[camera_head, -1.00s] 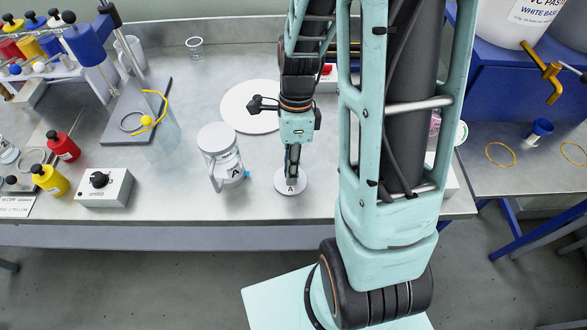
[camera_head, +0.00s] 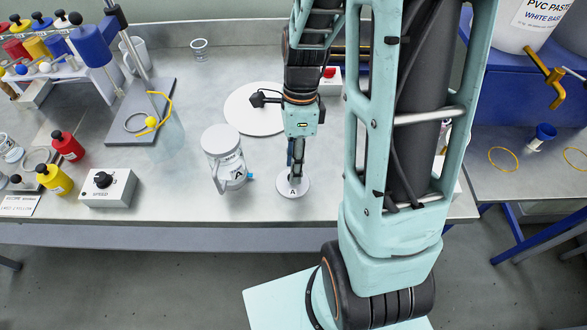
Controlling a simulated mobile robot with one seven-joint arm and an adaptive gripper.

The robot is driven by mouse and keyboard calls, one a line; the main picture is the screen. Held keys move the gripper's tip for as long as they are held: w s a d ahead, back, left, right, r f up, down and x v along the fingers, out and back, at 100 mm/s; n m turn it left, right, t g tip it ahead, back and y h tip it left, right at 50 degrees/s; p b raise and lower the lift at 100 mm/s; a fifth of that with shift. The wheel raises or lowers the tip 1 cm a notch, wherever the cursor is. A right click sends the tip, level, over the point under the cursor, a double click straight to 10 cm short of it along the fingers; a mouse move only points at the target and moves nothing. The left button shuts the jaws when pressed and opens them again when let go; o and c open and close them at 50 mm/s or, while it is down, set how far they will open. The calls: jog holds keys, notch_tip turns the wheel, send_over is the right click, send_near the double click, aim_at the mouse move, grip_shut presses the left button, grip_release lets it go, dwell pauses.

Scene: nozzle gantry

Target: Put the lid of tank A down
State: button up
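The lid (camera_head: 283,187), a pale disc marked A, is at the bench's front edge area, right of tank A. It looks flat and level, but I cannot tell whether it rests on the bench or hangs just above it.
A white round plate (camera_head: 245,112) lies behind the lid. A speed control box (camera_head: 107,188), a yellow bottle (camera_head: 55,180) and a red bottle (camera_head: 68,147) stand at left. A small cup (camera_head: 199,50) is at the back. Bare bench lies between the control box and tank A.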

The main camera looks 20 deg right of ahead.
jog(key=v, duration=1)
jog(key=shift+p, duration=0.3)
